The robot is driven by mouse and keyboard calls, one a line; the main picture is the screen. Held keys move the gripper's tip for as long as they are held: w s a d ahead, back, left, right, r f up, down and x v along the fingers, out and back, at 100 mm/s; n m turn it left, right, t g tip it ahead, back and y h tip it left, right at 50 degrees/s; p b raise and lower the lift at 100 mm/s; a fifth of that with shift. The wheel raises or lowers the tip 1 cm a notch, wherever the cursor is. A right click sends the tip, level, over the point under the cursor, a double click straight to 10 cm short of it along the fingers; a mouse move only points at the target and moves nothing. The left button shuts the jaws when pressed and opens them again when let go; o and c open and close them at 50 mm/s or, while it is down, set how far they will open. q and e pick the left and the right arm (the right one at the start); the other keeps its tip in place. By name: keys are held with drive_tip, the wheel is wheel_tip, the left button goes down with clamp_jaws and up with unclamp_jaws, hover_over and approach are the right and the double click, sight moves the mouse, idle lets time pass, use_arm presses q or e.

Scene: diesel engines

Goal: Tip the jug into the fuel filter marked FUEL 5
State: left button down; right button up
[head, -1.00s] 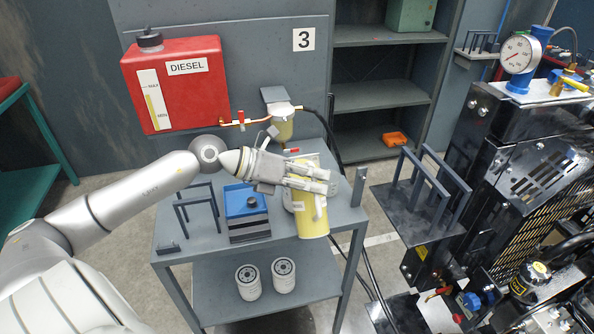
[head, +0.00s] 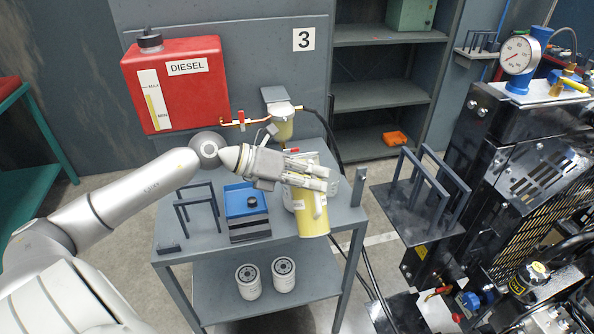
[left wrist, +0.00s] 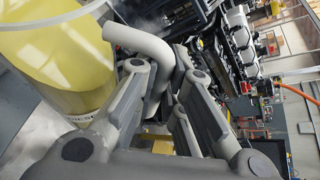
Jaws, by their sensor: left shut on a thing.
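The jug (head: 313,222), with a see-through wall and yellow fuel inside, is on or just above the grey cart top, and I cannot tell which. My left gripper (head: 325,180) is shut on its pale handle. In the left wrist view the handle (left wrist: 140,42) runs between the fingers (left wrist: 165,90) and the jug's yellow body (left wrist: 65,55) fills the upper left. The jug looks upright. The fuel filter marked FUEL 5 cannot be made out. My right gripper is not in view.
The grey cart (head: 170,235) also carries a blue-topped box (head: 246,205) and a dark rack (head: 197,207). Two white filters (head: 266,278) stand on its lower shelf. A red DIESEL tank (head: 176,85) hangs behind. The engine (head: 530,150) stands at the right, beside a shelf with grey frames (head: 428,185).

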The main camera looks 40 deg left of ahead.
use_arm(q)
drive_tip(key=shift+w+r, duration=0.1)
drive_tip(key=shift+r, duration=0.15)
